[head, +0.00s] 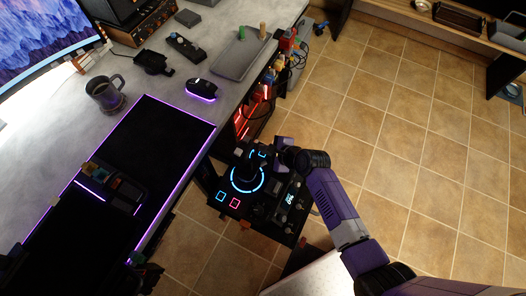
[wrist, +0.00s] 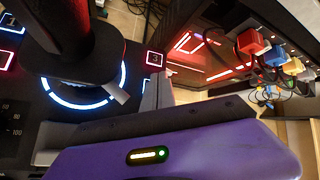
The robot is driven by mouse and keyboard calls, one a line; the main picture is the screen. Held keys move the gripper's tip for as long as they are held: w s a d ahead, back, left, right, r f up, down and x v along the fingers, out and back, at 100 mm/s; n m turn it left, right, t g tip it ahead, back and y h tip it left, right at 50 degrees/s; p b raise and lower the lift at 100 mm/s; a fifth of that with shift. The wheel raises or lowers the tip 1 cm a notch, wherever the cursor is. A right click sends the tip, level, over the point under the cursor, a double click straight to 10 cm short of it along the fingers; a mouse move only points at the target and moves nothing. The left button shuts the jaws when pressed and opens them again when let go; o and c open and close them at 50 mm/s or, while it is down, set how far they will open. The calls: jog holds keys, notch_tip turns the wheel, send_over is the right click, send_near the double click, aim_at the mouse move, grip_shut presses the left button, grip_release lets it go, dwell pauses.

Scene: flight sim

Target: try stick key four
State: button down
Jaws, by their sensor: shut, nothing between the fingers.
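The black flight stick (head: 243,158) stands on a dark panel with a glowing blue ring (head: 262,186) around its base. The stick (wrist: 68,35) and ring (wrist: 122,75) also show in the wrist view. Outlined square keys surround it: a cyan key (head: 221,195) and a red key (head: 235,203) at the near side, and another cyan key (head: 262,154) at the far side. In the wrist view a key marked 3 (wrist: 154,58) shows just beyond my gripper (wrist: 158,92). I cannot read a 4 on any key. My gripper (head: 281,148) is shut and empty over the panel's far right part.
A panel display (head: 290,197) and knobs lie right of the stick. The desk (head: 180,75) is left, with a glowing mouse (head: 201,90), mug (head: 106,94) and lit-edged mat (head: 160,125). A red-lit computer case (head: 255,112) stands close beyond. Tiled floor (head: 400,100) is open at right.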

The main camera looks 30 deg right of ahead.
jog(key=shift+f, duration=0.15)
dwell(0.3)
jog(key=shift+f, duration=0.3)
jog(key=shift+f+b, duration=0.45)
dwell(0.6)
jog(key=shift+r, duration=0.15)
jog(key=shift+r+p, duration=0.75)
jog(key=shift+p, duration=0.3)
jog(key=shift+r, duration=0.1)
notch_tip(320, 180, up, 5)
jog(key=p, duration=0.5)
